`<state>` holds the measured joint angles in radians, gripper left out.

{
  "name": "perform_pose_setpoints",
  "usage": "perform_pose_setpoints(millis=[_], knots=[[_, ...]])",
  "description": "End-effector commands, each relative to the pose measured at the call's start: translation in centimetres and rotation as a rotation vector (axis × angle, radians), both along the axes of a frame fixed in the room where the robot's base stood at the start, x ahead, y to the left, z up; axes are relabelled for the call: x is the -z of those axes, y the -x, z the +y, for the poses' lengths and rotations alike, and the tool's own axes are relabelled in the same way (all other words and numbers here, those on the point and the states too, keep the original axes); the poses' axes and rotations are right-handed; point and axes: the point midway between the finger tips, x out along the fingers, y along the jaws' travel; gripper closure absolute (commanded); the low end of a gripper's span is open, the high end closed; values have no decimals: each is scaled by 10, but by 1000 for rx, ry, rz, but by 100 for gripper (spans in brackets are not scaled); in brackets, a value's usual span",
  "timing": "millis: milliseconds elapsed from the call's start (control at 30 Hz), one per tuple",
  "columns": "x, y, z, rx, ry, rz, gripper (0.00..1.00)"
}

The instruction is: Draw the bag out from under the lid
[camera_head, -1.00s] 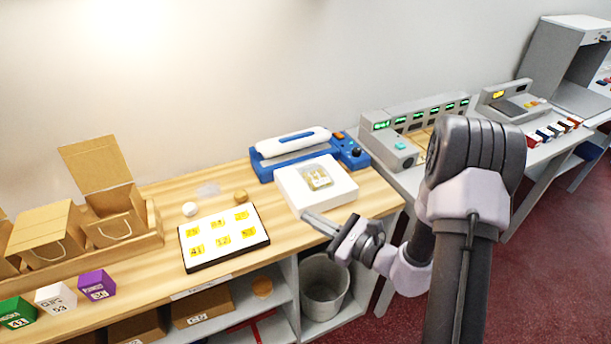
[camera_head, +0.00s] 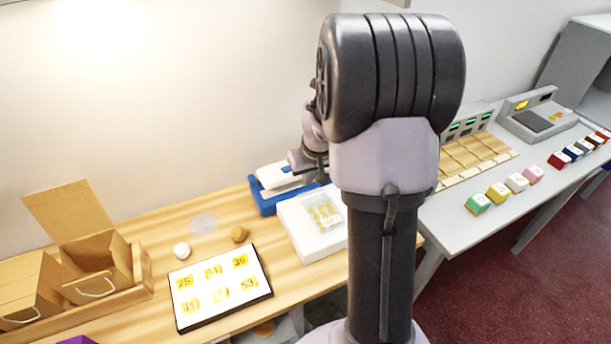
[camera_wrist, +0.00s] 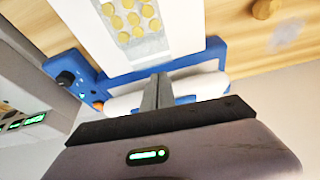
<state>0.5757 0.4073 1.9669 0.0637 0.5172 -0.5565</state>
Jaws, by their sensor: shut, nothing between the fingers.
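The clear bag (camera_head: 323,214) with yellow round pieces lies on a white block (camera_head: 300,238) in front of the blue sealer (camera_head: 262,198). The wrist view shows the bag (camera_wrist: 134,22) with its clear end toward the sealer (camera_wrist: 90,72). The sealer's white lid (camera_head: 275,174) is partly hidden by my arm; it also shows in the wrist view (camera_wrist: 122,104). I cannot tell how far the bag's end reaches under the lid. My gripper (camera_wrist: 158,88) is shut and empty, its fingers over the lid.
A white number card (camera_head: 219,288), a white ball (camera_head: 182,250) and a brown knob (camera_head: 239,234) lie to the left. Coloured blocks (camera_head: 479,204) line the grey counter at right. My arm hides the middle.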

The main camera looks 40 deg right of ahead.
Motion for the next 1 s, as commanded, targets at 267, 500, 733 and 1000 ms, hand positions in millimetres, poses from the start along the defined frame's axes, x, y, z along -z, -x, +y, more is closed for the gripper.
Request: perform_pose_setpoints(millis=[267,500,733,1000], knots=[[42,1,0,2,0,-1,100],[40,24,8,1,-2,2,100],[39,25,9,0,-3,1,100],[41,32,11,1,-2,1,100]])
